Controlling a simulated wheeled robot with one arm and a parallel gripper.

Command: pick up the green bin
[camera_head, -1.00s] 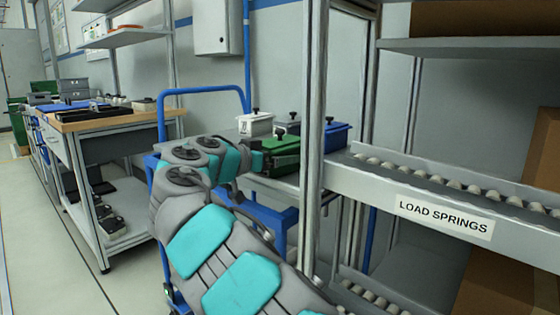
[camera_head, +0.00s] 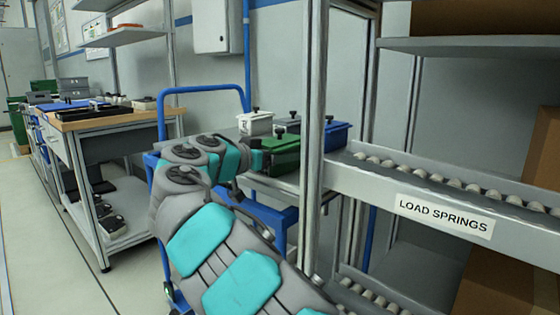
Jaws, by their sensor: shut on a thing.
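The green bin (camera_head: 282,162) is on the grey top of the blue cart, just left of the rack post, which hides its right end. My gripper (camera_head: 260,157) is at the bin's left end and is shut on it. My own arm hides part of the gripper, so its fingertips show poorly. I cannot tell whether the bin's underside touches the cart top.
A white bin (camera_head: 256,122), a grey bin (camera_head: 287,125) and a blue bin (camera_head: 336,134) stand close behind the green one. The rack post (camera_head: 313,120) and roller shelf (camera_head: 440,185) are close on the right. A workbench (camera_head: 110,120) stands at left.

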